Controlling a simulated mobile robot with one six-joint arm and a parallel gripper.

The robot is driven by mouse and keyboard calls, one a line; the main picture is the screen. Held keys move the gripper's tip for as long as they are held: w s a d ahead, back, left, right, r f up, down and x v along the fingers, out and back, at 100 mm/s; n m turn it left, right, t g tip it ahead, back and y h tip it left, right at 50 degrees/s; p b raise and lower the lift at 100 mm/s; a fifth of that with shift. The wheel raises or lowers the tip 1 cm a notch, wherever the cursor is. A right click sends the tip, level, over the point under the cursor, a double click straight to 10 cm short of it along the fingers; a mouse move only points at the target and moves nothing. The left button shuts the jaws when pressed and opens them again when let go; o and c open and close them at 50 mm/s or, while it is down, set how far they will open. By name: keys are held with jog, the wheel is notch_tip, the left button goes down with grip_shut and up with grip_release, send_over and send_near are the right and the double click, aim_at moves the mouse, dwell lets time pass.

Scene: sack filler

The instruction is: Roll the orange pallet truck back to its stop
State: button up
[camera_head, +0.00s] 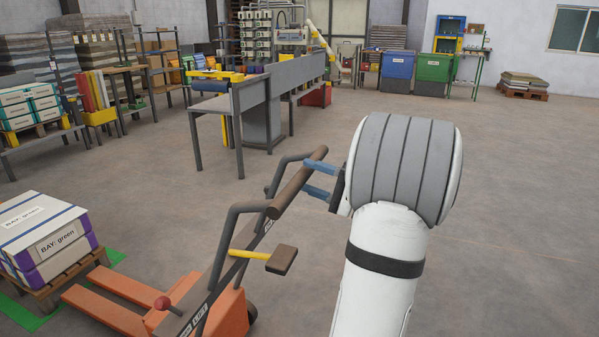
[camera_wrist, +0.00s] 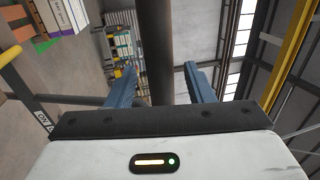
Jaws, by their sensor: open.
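The orange pallet truck (camera_head: 231,312) stands at the lower left in the head view, its forks (camera_head: 118,302) pointing left toward a loaded pallet. Its tilted handle frame rises to a brown crossbar grip (camera_head: 292,190). My gripper (camera_head: 318,178) is at the upper part of this bar, its two blue fingers apart, one on each side of it. In the wrist view the dark bar (camera_wrist: 155,50) passes between the open fingers (camera_wrist: 154,84), with gaps visible beside it. I cannot tell whether a finger touches the bar. No marked stop for the truck can be made out.
Boxes labelled "BAY: green" (camera_head: 45,238) sit on a wooden pallet (camera_head: 52,290) over a green floor marking (camera_head: 30,318). A yellow lever with a brown pad (camera_head: 281,260) juts from the truck's handle. A grey bench (camera_head: 250,95) stands behind. The floor to the right is clear.

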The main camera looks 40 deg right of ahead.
jog(key=v, duration=0.4)
dwell(0.5)
